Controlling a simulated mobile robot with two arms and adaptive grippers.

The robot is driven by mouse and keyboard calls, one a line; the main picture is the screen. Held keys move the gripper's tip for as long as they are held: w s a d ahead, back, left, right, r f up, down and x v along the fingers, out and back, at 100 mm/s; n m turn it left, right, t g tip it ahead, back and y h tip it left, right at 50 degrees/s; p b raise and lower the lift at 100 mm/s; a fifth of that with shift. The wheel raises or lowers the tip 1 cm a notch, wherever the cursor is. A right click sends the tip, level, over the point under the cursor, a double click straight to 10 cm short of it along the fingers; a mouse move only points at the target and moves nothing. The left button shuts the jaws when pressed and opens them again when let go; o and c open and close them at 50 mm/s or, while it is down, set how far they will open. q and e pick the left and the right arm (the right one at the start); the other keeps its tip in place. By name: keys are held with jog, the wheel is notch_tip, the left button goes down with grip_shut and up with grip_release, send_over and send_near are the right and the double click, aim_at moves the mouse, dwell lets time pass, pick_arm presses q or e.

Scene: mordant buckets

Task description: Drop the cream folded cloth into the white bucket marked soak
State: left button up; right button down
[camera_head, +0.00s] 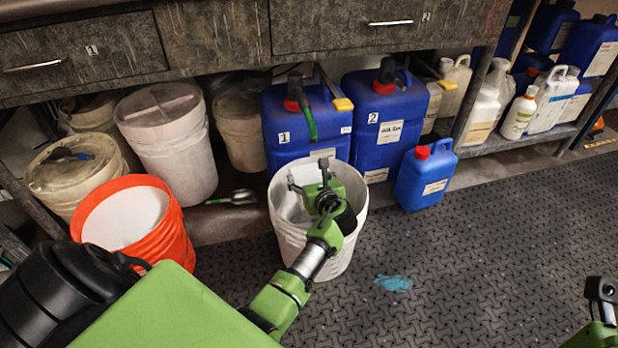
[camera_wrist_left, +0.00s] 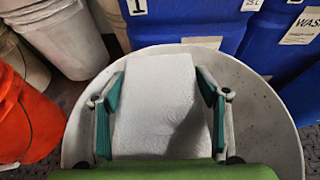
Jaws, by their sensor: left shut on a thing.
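The white bucket (camera_head: 345,250) stands on the floor in the middle of the head view, its mouth open upward. I cannot read a soak mark on it. My left gripper (camera_head: 312,180) is over the bucket's mouth and shut on the pale folded cloth (camera_head: 303,176). In the left wrist view the cloth (camera_wrist_left: 156,110) sits between the green-padded fingers, with the bucket rim (camera_wrist_left: 287,125) around it. How deep the cloth is below the rim is unclear. My right gripper (camera_head: 602,296) is only partly in view at the lower right edge; its jaws are unclear.
An orange bucket (camera_head: 160,240) and several pale buckets stand to the left. Blue canisters (camera_head: 395,110) stand close behind the white bucket, with a small blue jug (camera_head: 424,178) at right. A scoop (camera_head: 235,198) lies on the floor. The patterned floor at right is mostly clear.

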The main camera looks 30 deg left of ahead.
pick_arm(q)
jog(key=o, duration=1.2)
jog(key=v, duration=1.2)
